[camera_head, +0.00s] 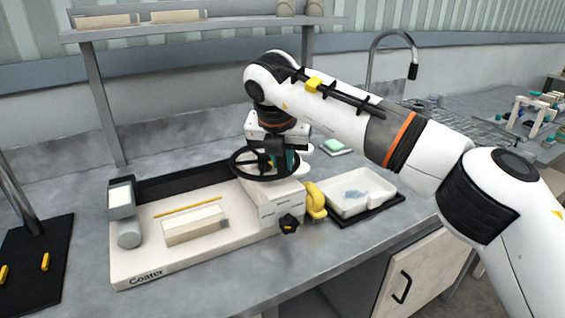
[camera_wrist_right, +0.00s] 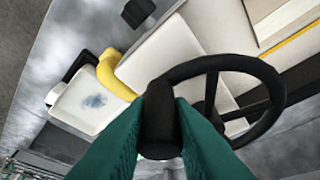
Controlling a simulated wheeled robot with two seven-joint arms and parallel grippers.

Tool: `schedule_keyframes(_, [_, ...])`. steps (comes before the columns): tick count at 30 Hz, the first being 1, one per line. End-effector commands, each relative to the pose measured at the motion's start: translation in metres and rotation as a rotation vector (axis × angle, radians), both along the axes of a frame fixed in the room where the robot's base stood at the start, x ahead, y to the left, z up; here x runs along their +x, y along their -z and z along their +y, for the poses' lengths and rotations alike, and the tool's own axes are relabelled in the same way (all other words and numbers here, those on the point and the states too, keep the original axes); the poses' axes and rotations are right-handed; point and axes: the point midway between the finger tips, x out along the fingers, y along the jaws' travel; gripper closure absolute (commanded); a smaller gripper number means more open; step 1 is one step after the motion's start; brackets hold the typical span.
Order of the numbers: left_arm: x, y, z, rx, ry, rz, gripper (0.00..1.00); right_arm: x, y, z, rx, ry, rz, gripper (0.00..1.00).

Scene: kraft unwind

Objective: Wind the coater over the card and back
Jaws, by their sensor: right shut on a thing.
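The coater (camera_head: 147,271) is a long white machine on the grey bench, with a black handwheel (camera_head: 243,163) lying flat on its right-hand housing. A pale beige block or card (camera_head: 195,226) lies on the coater's bed, with a thin yellow rod (camera_head: 188,206) behind it. My right gripper (camera_head: 279,160) reaches down over the wheel. In the right wrist view its green fingers are closed on the wheel's black knob (camera_wrist_right: 160,115), and the wheel rim (camera_wrist_right: 262,75) shows behind. My left gripper is not in view.
A white tray (camera_head: 376,184) with a blue smear stands right of the coater, near a yellow curved part (camera_head: 315,201). A black stand base (camera_head: 40,255) is at left. A shelf (camera_head: 200,24) crosses above; a sink tap (camera_head: 412,71) stands behind.

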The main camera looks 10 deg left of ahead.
Motion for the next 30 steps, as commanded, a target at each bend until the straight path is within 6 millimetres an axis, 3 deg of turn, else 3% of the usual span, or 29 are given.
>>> schedule_keyframes(22, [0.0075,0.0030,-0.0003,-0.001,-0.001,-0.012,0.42,0.0005,-0.0010,0.0013,0.003,0.085,0.000,1.00])
schedule_keyframes(23, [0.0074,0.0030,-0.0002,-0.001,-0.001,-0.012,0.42,0.0006,-0.0010,0.0013,0.003,0.085,0.000,0.77])
schedule_keyframes(24, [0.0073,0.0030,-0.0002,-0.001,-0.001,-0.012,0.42,0.0006,-0.0010,0.0013,0.003,0.085,0.000,0.71])
schedule_keyframes(27, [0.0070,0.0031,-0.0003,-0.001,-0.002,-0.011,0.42,0.0006,-0.0008,0.0012,0.003,0.085,0.000,0.58])
schedule_keyframes(30, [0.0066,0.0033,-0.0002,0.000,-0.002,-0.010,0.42,0.0007,-0.0006,0.0011,0.002,0.085,0.000,0.58])
